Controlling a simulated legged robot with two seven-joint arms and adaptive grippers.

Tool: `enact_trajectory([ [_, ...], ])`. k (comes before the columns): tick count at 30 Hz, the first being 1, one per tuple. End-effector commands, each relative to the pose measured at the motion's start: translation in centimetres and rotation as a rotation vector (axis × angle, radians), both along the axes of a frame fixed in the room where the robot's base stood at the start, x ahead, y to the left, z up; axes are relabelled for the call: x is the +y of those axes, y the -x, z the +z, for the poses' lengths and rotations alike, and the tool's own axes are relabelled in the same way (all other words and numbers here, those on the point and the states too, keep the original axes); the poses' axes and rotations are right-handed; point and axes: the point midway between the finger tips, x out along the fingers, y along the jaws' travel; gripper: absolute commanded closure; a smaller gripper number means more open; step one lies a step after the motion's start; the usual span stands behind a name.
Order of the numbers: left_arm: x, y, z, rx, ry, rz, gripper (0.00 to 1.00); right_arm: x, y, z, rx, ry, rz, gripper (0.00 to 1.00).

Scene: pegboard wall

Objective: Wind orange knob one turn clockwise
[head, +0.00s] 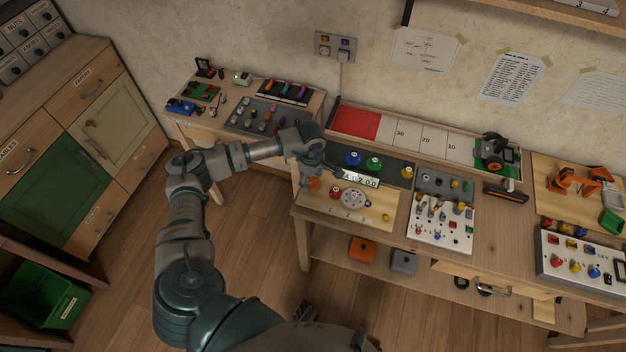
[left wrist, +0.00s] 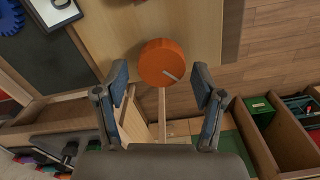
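The orange knob (head: 314,184) sits near the left end of a light wooden board (head: 375,222) on the workbench. In the left wrist view the orange knob (left wrist: 165,62) is a round disc with a pale grey pointer line toward its lower right. My left gripper (head: 318,168) is over the knob's end of the board, its fingers partly hidden in the head view. In the left wrist view the left gripper (left wrist: 161,88) is open, with its two fingers apart and the knob ahead between them, not visibly gripped. My right gripper cannot be made out.
Blue (head: 353,158) and green (head: 374,164) knobs are behind. A panel of switches (head: 440,212) is further right. Floor is free left of the bench.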

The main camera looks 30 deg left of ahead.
Motion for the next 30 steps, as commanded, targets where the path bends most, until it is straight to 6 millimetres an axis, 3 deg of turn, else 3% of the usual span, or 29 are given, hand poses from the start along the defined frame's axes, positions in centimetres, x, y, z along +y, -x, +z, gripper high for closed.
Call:
enact_trajectory([
  [11, -0.4, 0.0, 0.5, -0.001, 0.004, -0.004, 0.26, 0.0, 0.0, 0.0, -0.001, -0.001, 0.0, 0.6],
  [24, 0.0, -0.1, 9.2, -0.002, 0.005, -0.003, 0.26, 0.0, 0.0, 0.0, -0.001, 0.0, 0.0, 0.6],
  [30, 0.1, -0.1, 11.4, 0.0, 0.006, -0.002, 0.26, 0.0, 0.0, 0.0, -0.001, 0.0, 0.0, 0.6],
])
